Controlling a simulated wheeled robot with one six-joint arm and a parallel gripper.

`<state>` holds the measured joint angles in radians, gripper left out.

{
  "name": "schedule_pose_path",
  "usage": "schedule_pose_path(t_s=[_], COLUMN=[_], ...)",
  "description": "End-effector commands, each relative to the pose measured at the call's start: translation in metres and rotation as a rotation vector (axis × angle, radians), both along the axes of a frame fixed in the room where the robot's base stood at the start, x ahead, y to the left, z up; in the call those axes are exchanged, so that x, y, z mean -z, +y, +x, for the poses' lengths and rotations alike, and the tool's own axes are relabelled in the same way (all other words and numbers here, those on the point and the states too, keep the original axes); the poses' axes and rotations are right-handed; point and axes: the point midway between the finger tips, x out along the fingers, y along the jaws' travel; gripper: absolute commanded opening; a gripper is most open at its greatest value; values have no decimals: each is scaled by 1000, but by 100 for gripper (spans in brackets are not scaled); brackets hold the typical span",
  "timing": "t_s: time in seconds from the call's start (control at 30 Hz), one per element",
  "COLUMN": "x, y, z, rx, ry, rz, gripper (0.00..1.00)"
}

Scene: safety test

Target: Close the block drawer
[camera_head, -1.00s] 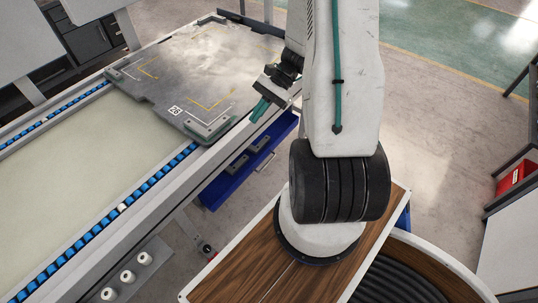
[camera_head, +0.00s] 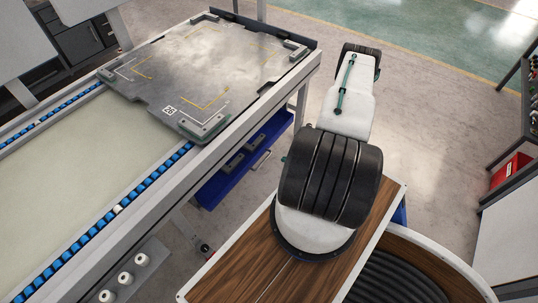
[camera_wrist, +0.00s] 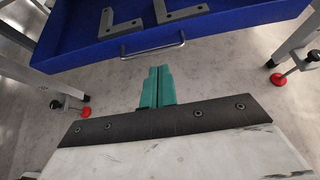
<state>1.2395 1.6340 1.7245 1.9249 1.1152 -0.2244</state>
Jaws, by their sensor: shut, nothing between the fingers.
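The block drawer is a blue tray (camera_head: 208,196) under the workbench, pulled out toward my side, with grey angled blocks (camera_head: 236,162) lying in it. In the wrist view the blue drawer front (camera_wrist: 95,56) spans the top, with a silver bar handle (camera_wrist: 153,47) at its middle and the grey blocks (camera_wrist: 182,15) inside. My gripper (camera_wrist: 157,72), with two teal fingers, is shut and empty. Its tips point at the drawer front just below the handle in the picture; a gap of floor shows between them. The head view does not show my gripper.
The workbench holds a large grey plate (camera_head: 205,65) and a conveyor with blue rollers (camera_head: 140,190). Open floor (camera_head: 440,120) lies to the right.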

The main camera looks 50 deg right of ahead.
Motion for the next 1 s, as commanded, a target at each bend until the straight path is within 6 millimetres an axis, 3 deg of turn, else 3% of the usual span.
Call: schedule_pose_path(t_s=[0.17,0.57,0.8,1.0], x=[10,51,49,49], y=[-1,6,8,8], z=[17,89,120,126], rx=[3,1,2,5], ry=[4,2,3,3], rz=[-10,-10,-9,-10], gripper=[0,0,0,0])
